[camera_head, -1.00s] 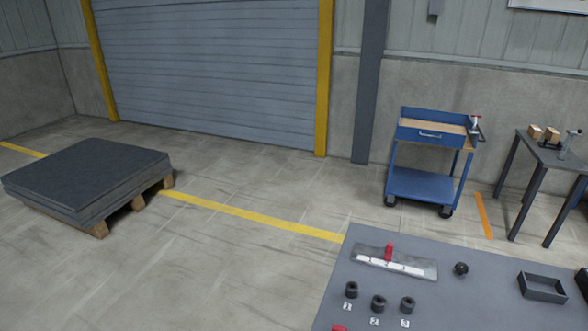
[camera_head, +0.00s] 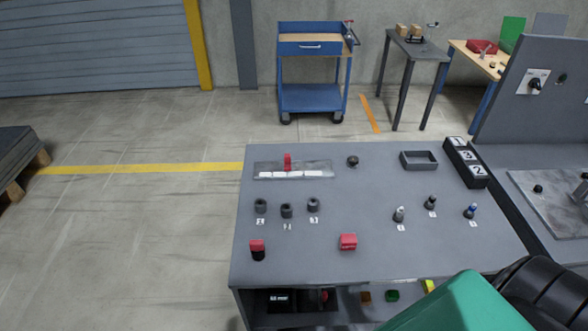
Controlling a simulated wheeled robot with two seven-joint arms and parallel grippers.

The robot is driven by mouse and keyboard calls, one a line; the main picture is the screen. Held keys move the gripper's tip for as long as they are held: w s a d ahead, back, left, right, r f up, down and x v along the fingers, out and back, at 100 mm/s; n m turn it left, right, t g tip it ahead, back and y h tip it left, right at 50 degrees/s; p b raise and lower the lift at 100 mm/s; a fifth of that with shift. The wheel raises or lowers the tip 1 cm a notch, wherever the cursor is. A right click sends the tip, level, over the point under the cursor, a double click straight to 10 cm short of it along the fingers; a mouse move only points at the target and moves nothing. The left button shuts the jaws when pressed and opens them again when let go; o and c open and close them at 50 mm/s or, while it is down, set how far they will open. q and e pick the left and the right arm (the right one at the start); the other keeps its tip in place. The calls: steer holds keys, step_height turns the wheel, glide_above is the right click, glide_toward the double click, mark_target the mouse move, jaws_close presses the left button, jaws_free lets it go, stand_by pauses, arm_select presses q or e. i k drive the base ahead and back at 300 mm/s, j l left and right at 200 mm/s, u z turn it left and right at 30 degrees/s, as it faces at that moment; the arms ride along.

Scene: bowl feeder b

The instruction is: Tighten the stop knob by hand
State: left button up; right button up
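A clear plate with a white strip (camera_head: 305,174) lies at the back left of the grey table (camera_head: 375,215). A small red upright piece (camera_head: 288,161) stands on it. A round black knob (camera_head: 352,160) sits on the table right of the plate. Which of these is the stop knob, and whether it is tight, I cannot tell. Neither gripper shows; a large green and black part at the lower right hides the table's front right corner.
Several black cylinders (camera_head: 287,210), a red block (camera_head: 348,242) and a red-topped black piece (camera_head: 258,250) stand on the table. An open dark tray (camera_head: 419,160) and a numbered block (camera_head: 466,162) are behind. A grey panel with a switch (camera_head: 534,86) rises at right.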

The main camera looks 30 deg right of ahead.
mark_target(353, 160)
steer(key=z, duration=1.3)
